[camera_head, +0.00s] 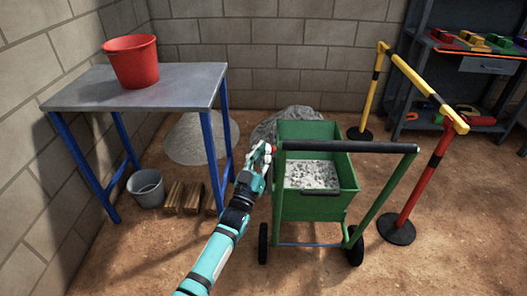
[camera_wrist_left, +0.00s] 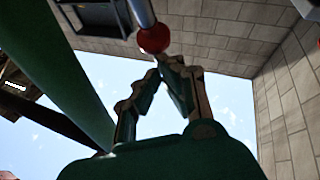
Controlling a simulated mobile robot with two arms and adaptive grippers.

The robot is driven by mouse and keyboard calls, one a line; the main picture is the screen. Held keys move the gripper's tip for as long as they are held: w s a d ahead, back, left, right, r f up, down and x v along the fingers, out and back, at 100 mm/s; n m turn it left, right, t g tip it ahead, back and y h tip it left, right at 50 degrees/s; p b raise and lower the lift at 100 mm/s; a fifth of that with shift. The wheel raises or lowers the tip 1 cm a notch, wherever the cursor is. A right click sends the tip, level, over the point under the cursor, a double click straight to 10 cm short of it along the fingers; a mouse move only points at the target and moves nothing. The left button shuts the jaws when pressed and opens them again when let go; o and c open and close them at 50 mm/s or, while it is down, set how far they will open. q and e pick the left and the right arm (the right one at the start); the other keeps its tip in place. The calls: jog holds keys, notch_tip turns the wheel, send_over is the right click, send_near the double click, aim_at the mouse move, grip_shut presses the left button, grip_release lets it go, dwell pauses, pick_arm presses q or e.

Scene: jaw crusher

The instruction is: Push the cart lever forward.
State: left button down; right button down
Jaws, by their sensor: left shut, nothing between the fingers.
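The green cart (camera_head: 319,207) stands on the dirt floor with grey rubble in its tray and a black push bar (camera_head: 350,147) across its near side. The cart lever's red knob (camera_head: 273,148) shows at the left end of the bar. In the left wrist view the red knob (camera_wrist_left: 153,39) sits on a grey rod, just beyond my fingertips. My left gripper (camera_head: 264,150) is shut and empty, beside the knob. Its fingers (camera_wrist_left: 170,66) meet close to the knob; I cannot tell if they touch it. Most of the lever's rod is hidden in the head view. My right gripper is not in view.
A table (camera_head: 185,88) with a red bucket (camera_head: 132,62) stands at left, with a grey bucket (camera_head: 146,188) and wooden blocks (camera_head: 183,197) below. A yellow and red barrier (camera_head: 418,80) and shelf (camera_head: 475,62) stand at right. Open dirt lies in front.

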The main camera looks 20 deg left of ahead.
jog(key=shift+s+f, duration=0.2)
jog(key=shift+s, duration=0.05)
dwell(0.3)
